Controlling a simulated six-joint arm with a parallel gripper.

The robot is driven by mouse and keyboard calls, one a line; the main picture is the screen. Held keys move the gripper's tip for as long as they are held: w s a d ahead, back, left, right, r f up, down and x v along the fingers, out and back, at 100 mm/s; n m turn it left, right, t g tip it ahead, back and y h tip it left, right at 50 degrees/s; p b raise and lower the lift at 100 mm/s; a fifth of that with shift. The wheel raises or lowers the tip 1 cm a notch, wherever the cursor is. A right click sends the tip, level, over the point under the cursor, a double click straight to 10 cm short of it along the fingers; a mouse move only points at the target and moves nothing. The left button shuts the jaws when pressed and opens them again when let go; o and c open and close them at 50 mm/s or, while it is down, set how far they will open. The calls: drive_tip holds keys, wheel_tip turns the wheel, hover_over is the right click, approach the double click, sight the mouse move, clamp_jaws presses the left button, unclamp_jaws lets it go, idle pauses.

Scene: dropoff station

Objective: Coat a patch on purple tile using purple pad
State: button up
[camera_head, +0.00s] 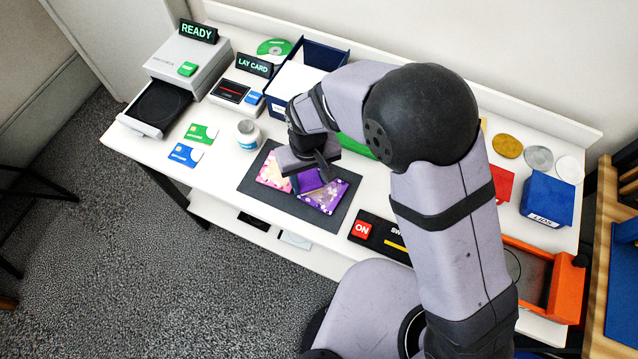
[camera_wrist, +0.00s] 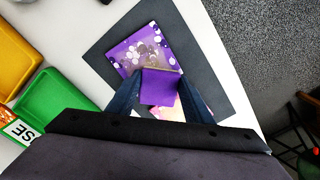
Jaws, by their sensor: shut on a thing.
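My gripper (camera_wrist: 160,92) is shut on the purple pad (camera_wrist: 160,88), which sits between its two fingers. In the head view the purple pad (camera_head: 308,181) shows just under my gripper (camera_head: 318,176). The purple tile (camera_wrist: 150,48) has white blotches and a greyish area near the pad, and lies on the dark mat (camera_wrist: 105,52). In the head view the purple tile (camera_head: 326,196) lies at the right on the mat (camera_head: 258,187). The pad is over or at the tile's edge; I cannot tell whether they touch. A pink tile (camera_head: 272,172) lies beside it, partly hidden.
A switch panel (camera_head: 380,238) marked ON lies to the right. A green tray (camera_wrist: 52,95) and a yellow tray (camera_wrist: 22,50) are near the mat. My arm hides part of the table's middle.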

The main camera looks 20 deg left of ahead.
drive_tip(key=shift+a+f+b, duration=0.2)
drive_tip(key=shift+a+b, duration=0.05)
drive_tip(key=shift+b, duration=0.05)
drive_tip(key=shift+s+d+r+p, duration=0.1)
drive_tip(key=shift+d+r+p, duration=0.1)
drive_tip(key=shift+d, duration=0.45)
drive_tip(key=shift+s+d+r+p, duration=0.1)
drive_tip(key=shift+d+p, duration=0.05)
drive_tip(key=shift+d, duration=0.45)
drive_tip(key=shift+s+d+p, duration=0.15)
drive_tip(key=shift+s+d, duration=0.05)
drive_tip(key=shift+d, duration=1.1)
drive_tip(key=shift+s+d+p, duration=0.15)
drive_tip(key=shift+s+d, duration=0.05)
drive_tip(key=shift+d, duration=1.1)
wheel_tip(320, 180, up, 8)
drive_tip(key=p, duration=0.6)
drive_tip(key=shift+p, duration=0.3)
drive_tip(key=shift+a, duration=0.1)
